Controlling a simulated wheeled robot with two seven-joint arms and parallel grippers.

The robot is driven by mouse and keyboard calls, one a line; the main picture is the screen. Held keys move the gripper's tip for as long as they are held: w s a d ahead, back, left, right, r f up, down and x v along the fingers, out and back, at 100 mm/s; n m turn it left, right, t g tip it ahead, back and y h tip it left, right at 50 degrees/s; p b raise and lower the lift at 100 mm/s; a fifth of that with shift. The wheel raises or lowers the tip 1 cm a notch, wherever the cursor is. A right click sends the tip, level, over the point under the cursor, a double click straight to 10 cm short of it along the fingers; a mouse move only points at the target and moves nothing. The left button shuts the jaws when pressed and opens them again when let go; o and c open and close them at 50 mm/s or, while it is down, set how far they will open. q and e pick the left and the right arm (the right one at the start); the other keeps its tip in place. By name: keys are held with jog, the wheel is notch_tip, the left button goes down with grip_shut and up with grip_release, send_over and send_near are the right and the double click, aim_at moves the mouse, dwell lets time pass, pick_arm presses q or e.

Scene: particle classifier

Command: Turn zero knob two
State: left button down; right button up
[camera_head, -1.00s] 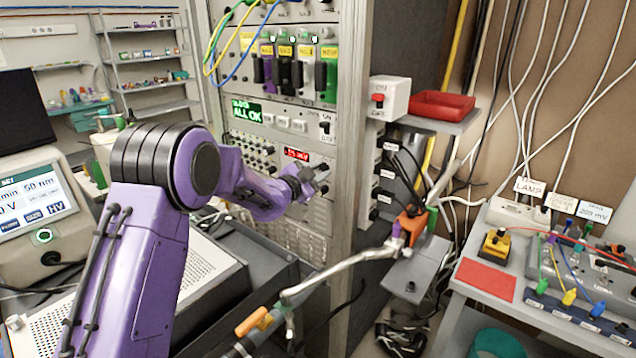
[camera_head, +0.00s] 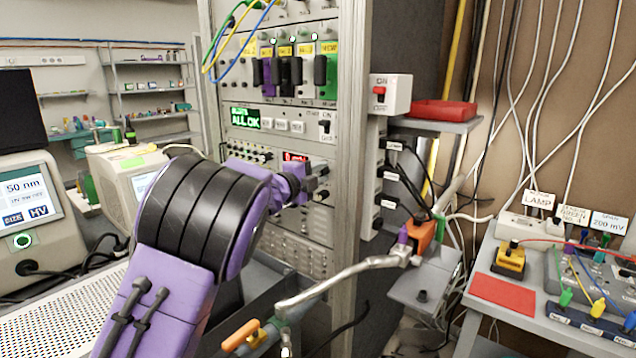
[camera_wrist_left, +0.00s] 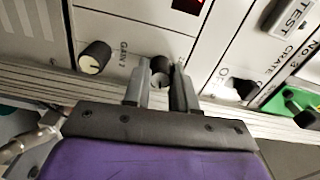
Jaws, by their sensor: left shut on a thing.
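In the left wrist view, a small dark round knob (camera_wrist_left: 160,68) sits on the light panel between the two fingers of my left gripper (camera_wrist_left: 161,80). The fingers are shut on its sides. Its label is mostly hidden behind a finger. A black knob with a pale face (camera_wrist_left: 95,57), next to lettering that reads GAIN, stands to its left and is untouched. In the head view, my left gripper (camera_head: 314,187) is at the rack's front panel, below the ALL OK display (camera_head: 245,118). My own arm hides part of the panel there. My right gripper is not in view.
A dark switch (camera_wrist_left: 243,88) stands right of the gripped knob in the wrist view. A red tray (camera_head: 445,110) sits on a shelf to the right.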

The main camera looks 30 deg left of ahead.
pick_arm(q)
jog(key=shift+r+m, duration=0.1)
jog(key=shift+m, duration=0.3)
jog(key=c, duration=1.2)
grip_release()
jog(key=shift+s+b, duration=0.25)
jog(key=shift+b, duration=0.15)
jog(key=s, duration=0.3)
jog(key=s+b, duration=0.1)
jog(key=s, duration=0.2)
jog(key=s+a+b, duration=0.1)
jog(key=s, duration=0.3)
jog(key=shift+w+d, duration=0.1)
